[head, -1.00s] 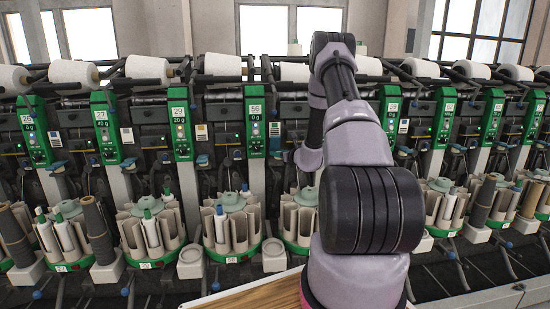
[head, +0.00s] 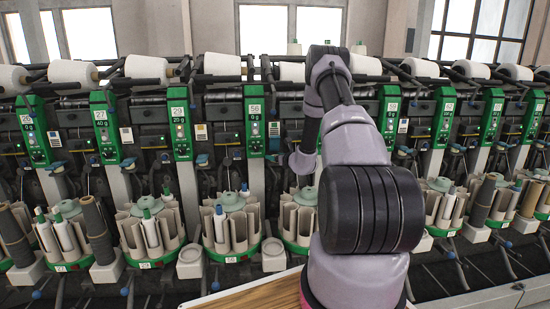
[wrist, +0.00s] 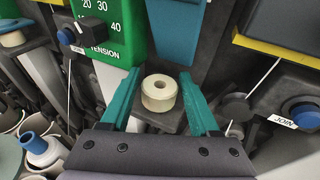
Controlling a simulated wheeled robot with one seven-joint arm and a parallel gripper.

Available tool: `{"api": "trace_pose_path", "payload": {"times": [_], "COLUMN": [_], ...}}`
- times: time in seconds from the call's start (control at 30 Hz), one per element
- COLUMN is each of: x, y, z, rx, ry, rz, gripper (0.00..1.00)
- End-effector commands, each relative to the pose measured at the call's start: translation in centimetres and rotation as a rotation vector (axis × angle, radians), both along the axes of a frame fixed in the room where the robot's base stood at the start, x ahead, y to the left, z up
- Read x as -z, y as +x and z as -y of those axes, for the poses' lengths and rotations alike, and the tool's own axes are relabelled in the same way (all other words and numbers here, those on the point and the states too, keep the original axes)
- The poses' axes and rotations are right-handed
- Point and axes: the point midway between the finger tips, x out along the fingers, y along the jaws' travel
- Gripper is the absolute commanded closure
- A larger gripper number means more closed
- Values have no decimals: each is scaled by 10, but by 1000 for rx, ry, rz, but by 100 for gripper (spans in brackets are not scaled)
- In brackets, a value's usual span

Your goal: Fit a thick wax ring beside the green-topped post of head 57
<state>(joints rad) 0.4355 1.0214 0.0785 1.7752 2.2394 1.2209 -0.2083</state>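In the wrist view, a thick cream wax ring (wrist: 159,93) with a dark centre hole rests on a small dark ledge, its hole facing up. My gripper (wrist: 160,78) has two teal fingers, one on each side of the ring. A gap shows between each finger and the ring, so the gripper looks open around it. A green panel (wrist: 112,35) marked TENSION stands just beyond the left finger, and a blue-teal upright strip (wrist: 176,30) rises behind the ring. I cannot make out the number 57 or a green-topped post.
A dark box with a blue button (wrist: 302,110) labelled JOIN is at the right, and a blue knob (wrist: 66,36) at the left. A blue-topped tube (wrist: 40,148) stands low left. The head view shows the panel of head 56 (head: 254,125) and a wooden surface (head: 262,298) below.

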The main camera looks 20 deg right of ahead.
Motion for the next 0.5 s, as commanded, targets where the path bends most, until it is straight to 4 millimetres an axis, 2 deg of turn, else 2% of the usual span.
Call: {"api": "trace_pose_path", "payload": {"times": [0.17,0.23,0.5], "x": [-4,-4,-16], "y": [-1,-9,-63], "z": [0,2,8], "rx": [0,1,1], "ry": [0,1,1], "rz": [0,-1,-2], "gripper": [38,38,38]}}
